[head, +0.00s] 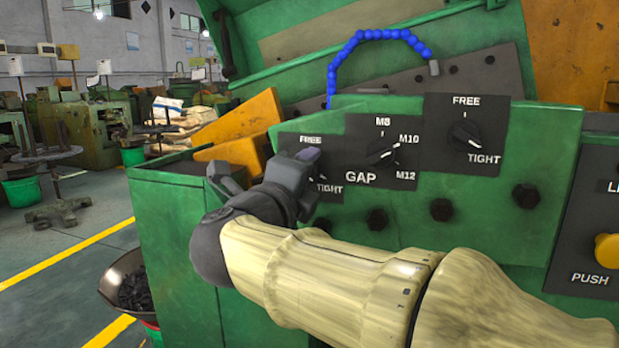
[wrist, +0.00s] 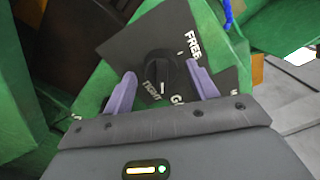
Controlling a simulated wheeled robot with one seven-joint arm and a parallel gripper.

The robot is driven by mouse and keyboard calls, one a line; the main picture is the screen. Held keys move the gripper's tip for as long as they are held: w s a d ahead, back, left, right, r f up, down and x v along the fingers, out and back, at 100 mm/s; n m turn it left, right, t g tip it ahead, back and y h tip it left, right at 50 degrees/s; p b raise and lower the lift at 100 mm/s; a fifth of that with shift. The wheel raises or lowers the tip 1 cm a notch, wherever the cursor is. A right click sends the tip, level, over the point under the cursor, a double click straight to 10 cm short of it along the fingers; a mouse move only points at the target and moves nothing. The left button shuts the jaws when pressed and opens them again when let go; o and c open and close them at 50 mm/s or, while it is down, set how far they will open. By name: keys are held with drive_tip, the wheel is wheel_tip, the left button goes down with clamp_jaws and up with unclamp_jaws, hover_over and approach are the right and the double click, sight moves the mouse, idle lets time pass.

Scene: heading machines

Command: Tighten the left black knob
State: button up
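The left black knob (wrist: 160,66) sits on a dark plate marked FREE and TIGHT. In the wrist view its white mark is at its lower end, beside the word TIGHT. My gripper (wrist: 161,72) is open, its two purple fingers on either side of the knob with a gap visible on each side. I cannot tell how deep the fingertips reach around it. In the head view my gripper (head: 308,158) covers the left knob, and only parts of its plate (head: 333,152) and labels show.
Right of it are a middle GAP knob (head: 383,153) with M8, M10 and M12, and another FREE/TIGHT knob (head: 464,136). Dark bolts (head: 441,209) stick out below. A blue segmented hose (head: 345,48) arches above. A yellow push button (head: 607,248) is at far right.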

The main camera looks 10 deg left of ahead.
drive_tip(key=s+a+f+p, duration=0.1)
drive_tip(key=s+a+p, duration=0.1)
drive_tip(key=s, duration=1.5)
drive_tip(key=shift+s+p, duration=0.15)
drive_tip(key=shift+p, duration=0.15)
